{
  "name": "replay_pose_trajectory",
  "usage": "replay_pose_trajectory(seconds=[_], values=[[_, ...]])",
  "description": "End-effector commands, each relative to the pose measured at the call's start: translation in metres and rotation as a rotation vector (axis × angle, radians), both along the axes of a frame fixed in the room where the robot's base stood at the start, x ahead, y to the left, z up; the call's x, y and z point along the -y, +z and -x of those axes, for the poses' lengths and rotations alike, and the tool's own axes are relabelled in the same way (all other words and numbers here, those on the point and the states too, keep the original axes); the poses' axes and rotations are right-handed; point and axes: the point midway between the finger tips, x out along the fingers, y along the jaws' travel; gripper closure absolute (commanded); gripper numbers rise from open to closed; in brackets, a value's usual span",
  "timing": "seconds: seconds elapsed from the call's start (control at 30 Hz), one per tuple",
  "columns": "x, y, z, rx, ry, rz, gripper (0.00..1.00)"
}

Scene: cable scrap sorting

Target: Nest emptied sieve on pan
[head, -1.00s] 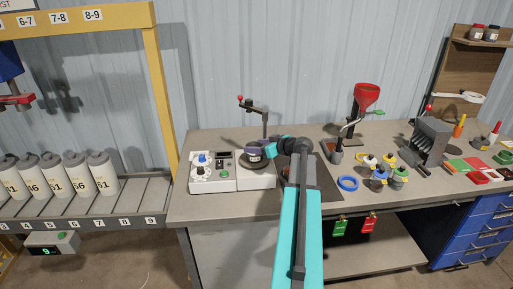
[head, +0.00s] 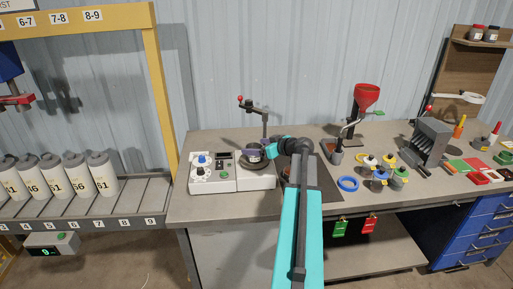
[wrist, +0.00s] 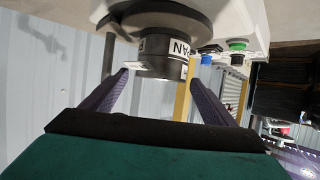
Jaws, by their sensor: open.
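A dark grey cylinder labelled PAN (wrist: 160,50) sits on a wide black round plate (wrist: 150,14) in the wrist view, which looks upside down. In the head view the pan (head: 254,157) stands on the white machine at the left of the bench. A thin paler rim shows at the pan's open end; I cannot tell whether it is the sieve. My gripper (wrist: 160,78) is open, with its purple fingers apart on either side of the pan's rim end. In the head view my gripper (head: 268,151) is just right of the pan and partly hidden.
The white machine (head: 212,180) has knobs and buttons, and a post with a red knob (head: 241,99) rises behind the plate. A blue ring (head: 348,184) and several lidded jars (head: 380,175) are right of my arm. A red funnel (head: 368,96) stands behind them.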

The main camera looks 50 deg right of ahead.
Motion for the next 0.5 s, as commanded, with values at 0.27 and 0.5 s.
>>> replay_pose_trajectory(seconds=[0.27, 0.5], values=[[-0.001, 0.008, 0.027, 0.000, -0.003, 0.001, 0.20], [0.000, 0.023, 0.062, 0.001, -0.003, 0.002, 0.20]])
